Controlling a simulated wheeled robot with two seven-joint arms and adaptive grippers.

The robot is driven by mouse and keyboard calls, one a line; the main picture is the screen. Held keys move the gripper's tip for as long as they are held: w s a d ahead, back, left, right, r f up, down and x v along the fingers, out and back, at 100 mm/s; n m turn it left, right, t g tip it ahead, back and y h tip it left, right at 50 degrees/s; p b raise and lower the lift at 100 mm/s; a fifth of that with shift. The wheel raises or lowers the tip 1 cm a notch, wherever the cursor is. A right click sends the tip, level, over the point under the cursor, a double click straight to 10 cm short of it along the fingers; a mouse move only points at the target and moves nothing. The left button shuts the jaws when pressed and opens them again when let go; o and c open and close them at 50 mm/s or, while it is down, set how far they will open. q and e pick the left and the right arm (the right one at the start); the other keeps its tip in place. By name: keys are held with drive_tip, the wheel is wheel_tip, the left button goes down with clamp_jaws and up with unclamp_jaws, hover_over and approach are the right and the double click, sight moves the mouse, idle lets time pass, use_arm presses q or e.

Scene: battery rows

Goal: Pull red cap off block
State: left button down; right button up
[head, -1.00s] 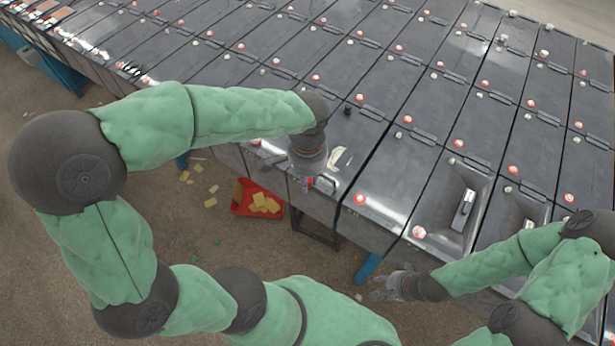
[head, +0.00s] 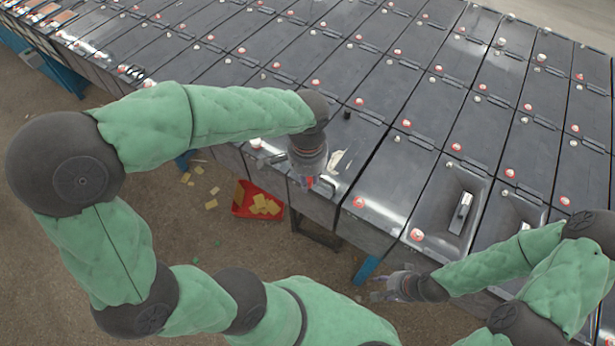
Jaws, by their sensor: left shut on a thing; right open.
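My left gripper (head: 309,179) points down at the near end of a dark grey block (head: 352,140) in the front row. It is shut on a small red cap (head: 309,182), of which only a little red shows between the fingers. The fingers hide most of the cap, and I cannot tell whether it still touches the block. My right gripper (head: 388,288) is open and empty, low in front of the row and apart from the blocks.
Rows of dark blocks with red and pale caps fill the table. A neighbouring block has a red cap (head: 359,202). A red bin (head: 243,212) with yellow pieces stands on the floor below. Yellow scraps (head: 211,204) lie around it.

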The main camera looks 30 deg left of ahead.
use_arm(q)
drive_tip(key=shift+r+p, duration=1.15)
drive_tip(key=shift+r, duration=0.4)
